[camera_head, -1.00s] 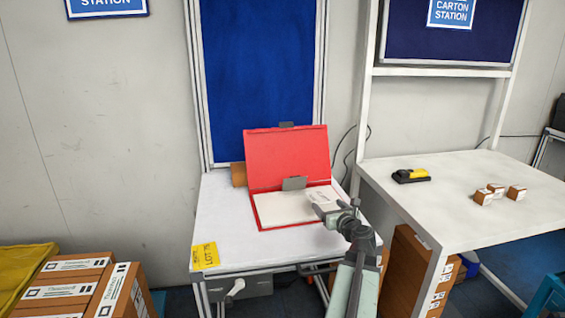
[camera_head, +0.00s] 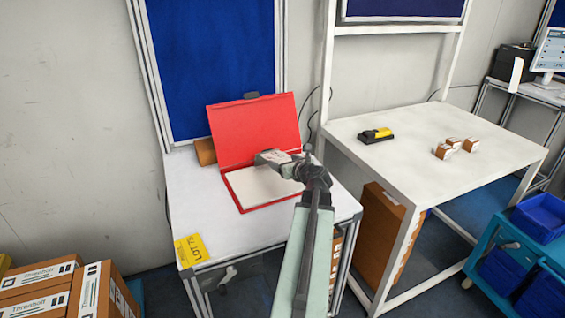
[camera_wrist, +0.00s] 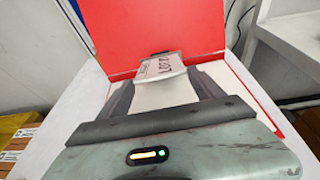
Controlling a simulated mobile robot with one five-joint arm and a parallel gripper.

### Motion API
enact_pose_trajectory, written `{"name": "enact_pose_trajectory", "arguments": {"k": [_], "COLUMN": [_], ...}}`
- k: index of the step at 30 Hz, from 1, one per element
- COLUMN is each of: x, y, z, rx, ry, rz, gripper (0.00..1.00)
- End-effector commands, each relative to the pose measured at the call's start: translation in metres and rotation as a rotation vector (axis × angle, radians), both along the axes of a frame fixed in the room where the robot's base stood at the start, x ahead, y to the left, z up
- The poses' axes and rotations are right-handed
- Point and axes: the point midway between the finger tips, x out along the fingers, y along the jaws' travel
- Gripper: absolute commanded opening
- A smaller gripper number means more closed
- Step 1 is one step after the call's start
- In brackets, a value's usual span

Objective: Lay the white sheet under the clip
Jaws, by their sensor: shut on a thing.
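My gripper (camera_wrist: 160,88) is shut on the near part of a small white sheet (camera_wrist: 161,67) with red "LOT" lettering. The sheet looks slightly curved and reaches toward the dark metal clip (camera_wrist: 160,53) of the open red folder (camera_head: 255,130). Its far edge is at or close to the clip; I cannot tell whether it is under it. In the head view, my gripper (camera_head: 272,157) is over the top of the white pad (camera_head: 262,188) in the folder and hides most of the clip.
The folder lies on a white table (camera_head: 205,205) with a yellow lot label (camera_head: 190,250) at its front left corner. A second white table (camera_head: 430,165) to the right holds a black and yellow scanner (camera_head: 375,135) and small cartons (camera_head: 455,146). Boxes stand lower left.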

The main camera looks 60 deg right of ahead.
Motion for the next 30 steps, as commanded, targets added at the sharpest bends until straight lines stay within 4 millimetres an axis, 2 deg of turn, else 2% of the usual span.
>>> {"name": "enact_pose_trajectory", "arguments": {"k": [1, 3, 21, 30], "x": [0.0, 0.0, 0.001, 0.001], "y": [0.0, 0.0, 0.001, 0.001], "z": [-0.01, -0.017, -0.071, -0.076], "rx": [0.0, 0.0, 0.0, 0.0], "ry": [0.0, 0.0, 0.0, 0.0], "rz": [0.0, 0.0, 0.001, 0.002], "gripper": [0.37, 0.37, 0.37, 0.37]}}
